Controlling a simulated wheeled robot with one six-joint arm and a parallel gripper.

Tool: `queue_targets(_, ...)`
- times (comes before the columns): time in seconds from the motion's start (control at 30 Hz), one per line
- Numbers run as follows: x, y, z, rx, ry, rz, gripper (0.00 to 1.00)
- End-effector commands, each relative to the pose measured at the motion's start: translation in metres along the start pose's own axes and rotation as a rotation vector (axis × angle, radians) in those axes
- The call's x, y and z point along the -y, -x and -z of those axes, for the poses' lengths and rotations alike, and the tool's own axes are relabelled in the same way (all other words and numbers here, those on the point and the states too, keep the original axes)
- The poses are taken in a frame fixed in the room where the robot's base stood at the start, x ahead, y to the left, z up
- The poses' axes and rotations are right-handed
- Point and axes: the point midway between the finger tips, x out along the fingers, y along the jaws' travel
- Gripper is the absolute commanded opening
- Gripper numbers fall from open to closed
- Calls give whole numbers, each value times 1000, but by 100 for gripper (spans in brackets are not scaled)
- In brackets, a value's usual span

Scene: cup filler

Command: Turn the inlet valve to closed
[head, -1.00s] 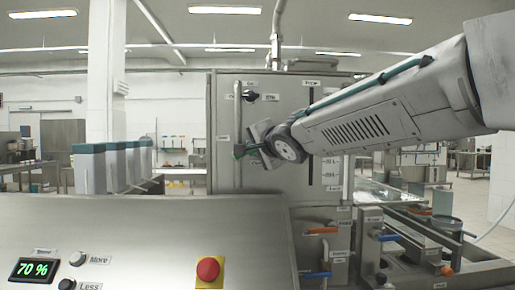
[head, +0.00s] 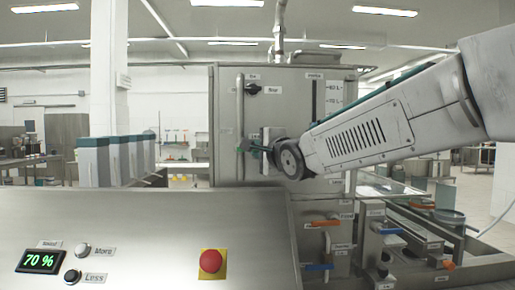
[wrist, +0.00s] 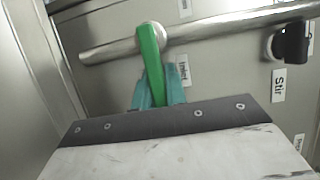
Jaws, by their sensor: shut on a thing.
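The inlet valve's green lever (wrist: 151,58) sits on a steel pipe (wrist: 210,31) in the wrist view, with a label reading Inlet beside it. The lever lies across the pipe, at close to a right angle. My gripper (wrist: 157,92) is shut on the lever's free end, with a teal finger on each side. In the head view, the pipe (head: 240,105) stands upright on the tank's left front. My gripper (head: 252,147) reaches it from the right, and only a small green part of the valve shows there.
A black Stir knob (head: 252,89) is above the valve on the tank front (head: 285,112). Orange (head: 322,223) and blue (head: 318,267) handled valves are below. A panel with a red button (head: 210,261) and a 70 % display (head: 41,261) fills the front left.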

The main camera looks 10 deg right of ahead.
Motion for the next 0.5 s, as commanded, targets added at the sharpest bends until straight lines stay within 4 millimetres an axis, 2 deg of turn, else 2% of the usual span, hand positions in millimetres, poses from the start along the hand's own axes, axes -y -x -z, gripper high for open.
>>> queue_targets(0.43, -2, 0, 1, -1, -13, 2, 0)
queue_targets(0.47, -2, 0, 1, -1, -13, 1, 16)
queue_targets(0.5, -2, 0, 1, -2, -13, 1, 27)
